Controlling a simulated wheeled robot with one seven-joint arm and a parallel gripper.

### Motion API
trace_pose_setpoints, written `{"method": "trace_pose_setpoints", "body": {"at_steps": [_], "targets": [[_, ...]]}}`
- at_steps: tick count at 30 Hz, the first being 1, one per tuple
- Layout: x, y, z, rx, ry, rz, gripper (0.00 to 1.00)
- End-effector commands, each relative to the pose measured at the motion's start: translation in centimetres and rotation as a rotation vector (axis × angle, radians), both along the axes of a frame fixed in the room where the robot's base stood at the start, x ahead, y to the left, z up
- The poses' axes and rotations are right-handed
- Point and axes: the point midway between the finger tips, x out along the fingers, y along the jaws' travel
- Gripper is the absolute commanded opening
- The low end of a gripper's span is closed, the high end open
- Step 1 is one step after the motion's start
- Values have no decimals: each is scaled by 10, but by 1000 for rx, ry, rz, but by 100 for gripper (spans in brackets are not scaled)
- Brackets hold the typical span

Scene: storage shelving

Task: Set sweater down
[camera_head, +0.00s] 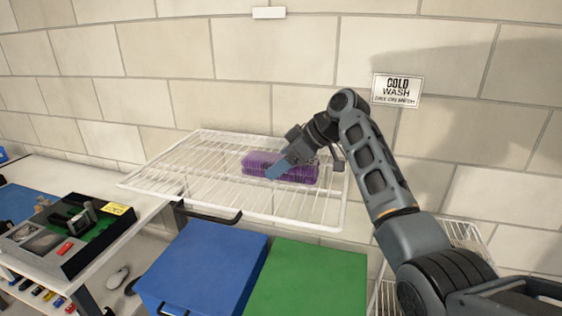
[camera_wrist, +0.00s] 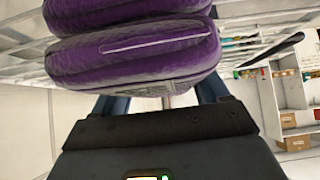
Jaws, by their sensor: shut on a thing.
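The sweater is a folded purple bundle (camera_head: 255,163) at the wire shelf (camera_head: 215,150) in the head view. My gripper (camera_head: 278,169) reaches it from the right, with a blue finger against its front side. In the wrist view the sweater (camera_wrist: 135,52) fills the top middle as two thick purple folds with a pale line on the nearer one. My gripper is shut on its near edge, and the blue fingers show partly below it. The sweater looks level. I cannot tell whether its underside touches the wires.
A blue bin (camera_head: 205,262) and a green bin (camera_head: 308,280) stand below the shelf. A white table (camera_head: 140,215) with a dark tool case (camera_head: 75,235) is at left. The shelf's left part is bare. A block wall with a COLD WASH sign (camera_head: 397,89) is behind.

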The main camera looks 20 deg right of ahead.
Motion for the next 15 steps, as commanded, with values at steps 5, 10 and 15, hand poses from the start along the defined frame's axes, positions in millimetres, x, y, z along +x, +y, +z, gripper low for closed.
{"method": "trace_pose_setpoints", "body": {"at_steps": [5,10,15], "targets": [[0,0,-3,0,0,0,75],[0,0,-2,0,0,0,91],[0,0,-2,0,0,0,100]]}}
